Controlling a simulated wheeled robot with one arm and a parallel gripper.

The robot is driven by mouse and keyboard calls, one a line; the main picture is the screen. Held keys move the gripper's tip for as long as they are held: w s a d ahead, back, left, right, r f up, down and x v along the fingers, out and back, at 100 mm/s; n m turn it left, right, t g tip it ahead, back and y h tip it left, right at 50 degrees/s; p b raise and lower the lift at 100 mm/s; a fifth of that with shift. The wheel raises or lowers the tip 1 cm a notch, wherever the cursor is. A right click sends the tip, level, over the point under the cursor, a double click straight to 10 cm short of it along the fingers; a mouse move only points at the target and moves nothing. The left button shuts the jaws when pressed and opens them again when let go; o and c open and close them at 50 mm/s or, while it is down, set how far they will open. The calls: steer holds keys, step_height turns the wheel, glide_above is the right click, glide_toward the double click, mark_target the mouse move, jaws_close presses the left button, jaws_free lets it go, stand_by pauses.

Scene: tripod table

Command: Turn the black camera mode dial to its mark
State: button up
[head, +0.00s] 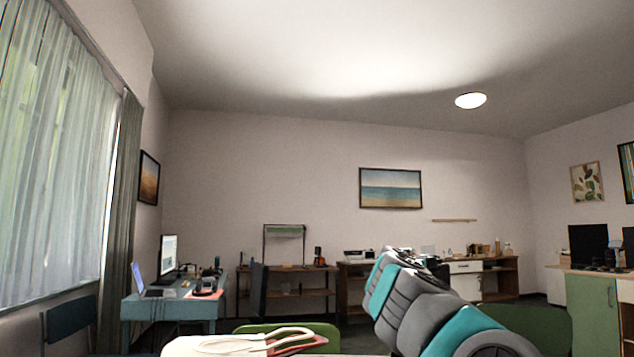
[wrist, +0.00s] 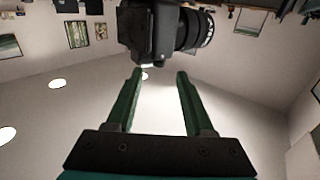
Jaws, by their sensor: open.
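The black camera (wrist: 152,32) shows at the top of the wrist view, with its ribbed lens (wrist: 195,30) pointing to the right. The wrist picture appears upside down, so the camera's top side faces my gripper. The mode dial cannot be told apart from the dark camera body, and its mark is not readable. My gripper (wrist: 158,74) is open and empty. Its two green fingers point at the camera, with the fingertips just short of or beside the body; contact cannot be told. In the head view neither the gripper nor the camera can be made out.
My arm fills the lower middle of the head view. A pale surface with a white looped object (head: 255,340) lies at the bottom edge. A blue desk (head: 150,308) stands left, a green cabinet (head: 592,310) right. Shelves (head: 285,290) line the back wall.

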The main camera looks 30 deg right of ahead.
steer(key=shift+w+d+m+g+h, duration=0.5)
steer(key=shift+m+g, duration=0.35)
steer(key=shift+g, duration=0.4)
steer(key=shift+w+d+m+g+h, duration=0.35)
steer(key=shift+w+m+g+h, duration=0.35)
steer(key=shift+g, duration=0.6)
steer(key=shift+w+d+m+g+h, duration=0.4)
steer(key=shift+m+g, duration=0.55)
steer(key=shift+g, duration=0.3)
steer(key=shift+r+m+g, duration=0.1)
steer(key=shift+m+g, duration=0.3)
steer(key=shift+g, duration=0.1)
